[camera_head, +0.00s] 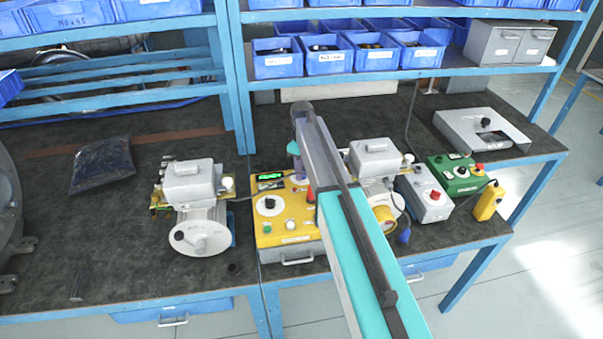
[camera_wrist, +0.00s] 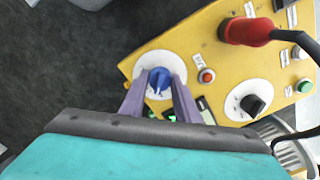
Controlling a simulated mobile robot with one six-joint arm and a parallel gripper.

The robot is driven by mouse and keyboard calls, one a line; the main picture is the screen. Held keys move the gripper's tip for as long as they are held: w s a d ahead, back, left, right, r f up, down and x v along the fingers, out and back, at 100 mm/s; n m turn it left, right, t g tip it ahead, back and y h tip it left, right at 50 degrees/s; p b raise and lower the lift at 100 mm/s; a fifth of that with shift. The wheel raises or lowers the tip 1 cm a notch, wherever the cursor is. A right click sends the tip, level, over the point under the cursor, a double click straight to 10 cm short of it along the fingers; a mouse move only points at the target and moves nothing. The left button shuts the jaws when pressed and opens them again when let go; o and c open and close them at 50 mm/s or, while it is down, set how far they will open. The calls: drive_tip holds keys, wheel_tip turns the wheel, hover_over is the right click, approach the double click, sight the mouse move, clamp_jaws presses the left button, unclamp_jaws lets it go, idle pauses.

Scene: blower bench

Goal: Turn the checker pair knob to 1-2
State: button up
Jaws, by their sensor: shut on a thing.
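The checker is a yellow box (camera_head: 287,238) on the bench; its panel (camera_wrist: 215,60) fills much of the wrist view. A blue knob (camera_wrist: 160,78) stands on a white round dial there. My gripper (camera_wrist: 161,87) has its two purple fingers on either side of this knob and is shut on it. The dial's marks are too small to read, so I cannot tell its setting. A black knob (camera_wrist: 253,103) on a second white dial lies to the right; it also shows in the head view (camera_head: 269,202). My arm hides part of the checker in the head view.
A red plug (camera_wrist: 248,32) with a black cable stands up from the panel. Blower units stand left (camera_head: 200,215) and right (camera_head: 375,160) of the checker. A grey box (camera_head: 425,197) and a green box (camera_head: 455,175) sit farther right. Blue bins (camera_head: 277,60) fill the shelf.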

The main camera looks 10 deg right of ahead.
drive_tip(key=shift+m+b, duration=1.1)
drive_tip(key=shift+m, duration=1.1)
drive_tip(key=o, duration=1)
drive_tip(key=shift+o, duration=0.2)
drive_tip(key=shift+r, duration=0.15)
wheel_tip(320, 180, up, 14)
drive_tip(key=b, duration=0.4)
drive_tip(key=shift+f, duration=0.2)
